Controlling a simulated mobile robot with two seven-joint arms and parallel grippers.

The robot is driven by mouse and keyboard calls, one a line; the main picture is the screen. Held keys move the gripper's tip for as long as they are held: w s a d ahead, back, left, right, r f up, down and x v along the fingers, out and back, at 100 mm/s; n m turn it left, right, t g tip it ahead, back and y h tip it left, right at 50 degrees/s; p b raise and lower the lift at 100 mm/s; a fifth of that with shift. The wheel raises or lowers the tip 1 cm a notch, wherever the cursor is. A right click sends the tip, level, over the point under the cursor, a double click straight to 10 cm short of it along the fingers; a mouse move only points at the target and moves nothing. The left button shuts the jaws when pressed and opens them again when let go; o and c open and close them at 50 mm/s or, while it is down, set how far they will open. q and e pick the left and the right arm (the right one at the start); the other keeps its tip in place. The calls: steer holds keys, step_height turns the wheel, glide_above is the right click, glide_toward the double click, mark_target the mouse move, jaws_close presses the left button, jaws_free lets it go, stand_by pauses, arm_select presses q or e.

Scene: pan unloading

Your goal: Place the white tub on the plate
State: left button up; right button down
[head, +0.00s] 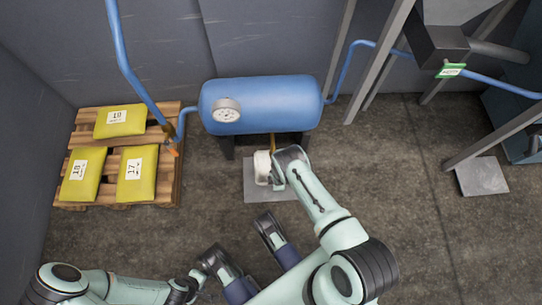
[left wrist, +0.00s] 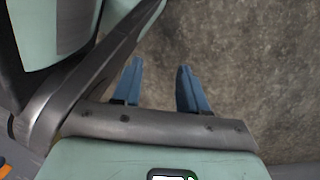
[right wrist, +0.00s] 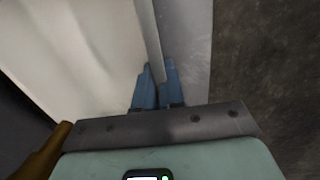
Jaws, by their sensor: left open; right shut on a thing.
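The white tub (head: 262,167) is in front of the blue tank, over the back part of the grey plate (head: 284,194) on the floor. I cannot tell whether it touches the plate. My right gripper (right wrist: 155,75) is shut on the tub's thin wall. In the right wrist view the tub's pale side (right wrist: 70,45) fills the left, and a strip of the plate (right wrist: 188,45) shows to the right. In the head view my right wrist partly hides the tub. My left gripper (left wrist: 160,80) is open and empty above bare floor.
The blue tank (head: 262,104) with a gauge stands behind the plate on dark supports. A wooden pallet (head: 171,175) with yellow sacks (head: 137,173) is at the left. Metal posts and a second grey plate (head: 482,176) are at the right. Floor between is clear.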

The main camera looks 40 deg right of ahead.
steer(key=a, duration=0.1)
steer(key=w+a, duration=0.1)
steer(key=shift+w+a+f, duration=0.1)
steer(key=shift+w+a, duration=0.2)
step_height(320, 180, down, 3)
steer(key=shift+f+b, duration=0.1)
steer(key=shift+b, duration=1.05)
steer(key=shift+f, duration=0.1)
arm_select(q)
steer(key=shift+g, duration=0.9)
steer(key=s, duration=0.1)
steer(key=s+f, duration=0.1)
steer(key=s, duration=0.1)
steer(key=s+f, duration=0.1)
steer(key=shift+s+a+f, duration=0.2)
steer(key=shift+s+a, duration=0.1)
steer(key=shift+s, duration=0.1)
arm_select(e)
steer(key=shift+f, duration=0.1)
steer(key=c, duration=1.2)
jaws_free()
steer(key=shift+c, duration=0.2)
